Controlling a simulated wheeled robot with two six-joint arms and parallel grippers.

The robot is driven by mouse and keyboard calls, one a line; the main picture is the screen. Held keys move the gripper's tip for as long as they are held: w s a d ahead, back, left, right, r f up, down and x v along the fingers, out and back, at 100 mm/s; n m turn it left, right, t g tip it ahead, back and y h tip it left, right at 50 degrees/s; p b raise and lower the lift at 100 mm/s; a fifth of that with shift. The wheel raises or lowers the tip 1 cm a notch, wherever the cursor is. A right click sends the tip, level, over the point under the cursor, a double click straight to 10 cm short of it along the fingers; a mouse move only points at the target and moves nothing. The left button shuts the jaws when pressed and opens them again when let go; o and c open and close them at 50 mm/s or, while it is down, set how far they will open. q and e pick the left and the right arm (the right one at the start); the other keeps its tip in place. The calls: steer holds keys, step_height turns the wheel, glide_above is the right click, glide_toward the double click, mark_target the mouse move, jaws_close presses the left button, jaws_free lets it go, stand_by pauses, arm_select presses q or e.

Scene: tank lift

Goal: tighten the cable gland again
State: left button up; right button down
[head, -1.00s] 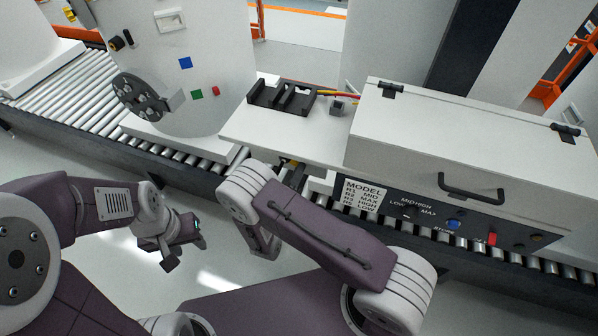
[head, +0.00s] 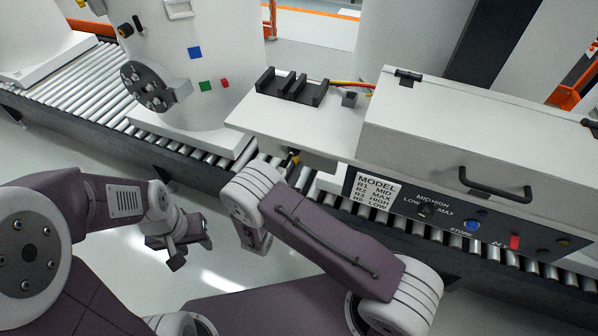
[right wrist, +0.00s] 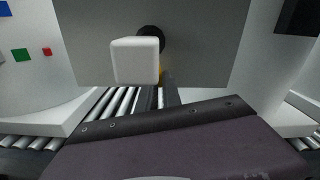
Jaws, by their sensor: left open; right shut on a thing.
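In the head view, my right gripper (head: 281,164) is at the underside edge of the white shelf, mostly hidden behind my wrist. A small black and yellow part (head: 294,157), seemingly the cable gland, shows at its tip; its thread and seating are hidden. In the right wrist view, a dark round part (right wrist: 151,36) shows against the grey panel, partly behind a pale block (right wrist: 136,61), with a bit of yellow below. My right gripper is shut on what looks like the gland. My left gripper (head: 190,243) is open and empty, low at the left above the floor.
The white shelf (head: 330,132) carries a black slotted holder (head: 291,86) and a small dark block (head: 349,99). A white lidded box (head: 480,130) with a control panel stands at right. A roller conveyor (head: 75,95) runs below. The floor at left is clear.

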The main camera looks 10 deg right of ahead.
steer(key=shift+w+a+m+b, duration=0.25)
steer(key=shift+a+m+b, duration=0.2)
steer(key=shift+m, duration=0.6)
steer(key=shift+w+a+m+b, duration=0.3)
steer(key=shift+a+m+b, duration=0.15)
steer(key=shift+m, duration=0.55)
steer(key=shift+w+a+m+b, duration=0.25)
steer(key=shift+a+m+b, duration=0.15)
steer(key=shift+m, duration=0.65)
steer(key=c, duration=1.5)
jaws_free()
steer(key=v, duration=0.9)
